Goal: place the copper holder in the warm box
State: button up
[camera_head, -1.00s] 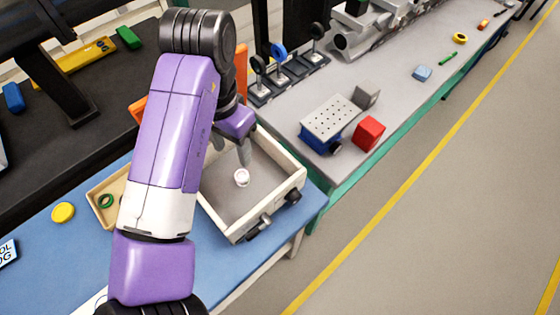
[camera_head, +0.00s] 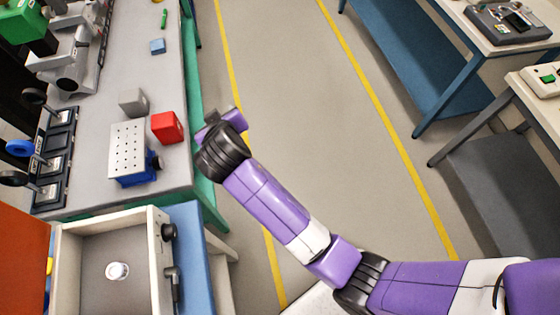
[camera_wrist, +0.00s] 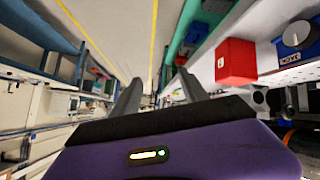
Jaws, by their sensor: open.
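The open box (camera_head: 163,252) with pale walls, a grey floor and dark knobs stands at the lower left of the head view; I take it for the warm box. A small round whitish piece (camera_head: 117,271) sits on its floor, apart from the walls. It may be the copper holder; its copper colour is not clear. My gripper (camera_wrist: 158,88) is open, with nothing between its fingers in the wrist view. In the head view my gripper end (camera_head: 222,122) is beyond the box, at the grey bench's right edge, away from the piece.
An orange panel (camera_head: 22,262) stands left of the box. The floor aisle (camera_head: 320,140) is clear; tables stand at the right.

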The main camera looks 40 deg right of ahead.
jog(key=s+d+f+n+t, duration=0.2)
jog(key=s+d, duration=0.4)
jog(key=d, duration=0.3)
jog(key=s+d+f+n+t+y, duration=0.1)
jog(key=s+d+n+y, duration=0.15)
jog(key=s, duration=1.15)
jog(key=s+a+r+m+t, duration=0.1)
jog(key=s+a+r+m, duration=0.1)
jog(key=s+r, duration=0.4)
jog(key=s+a+r+m+t+y, duration=0.1)
jog(key=s+a+r, duration=0.3)
jog(key=s, duration=1)
notch_tip(320, 180, up, 2)
jog(key=shift+s+r+m, duration=0.1)
jog(key=shift+s+m, duration=0.2)
jog(key=shift+m, duration=0.35)
jog(key=shift+a, duration=0.1)
notch_tip(320, 180, down, 2)
jog(key=shift+f+b, duration=0.1)
jog(key=shift+b, duration=0.9)
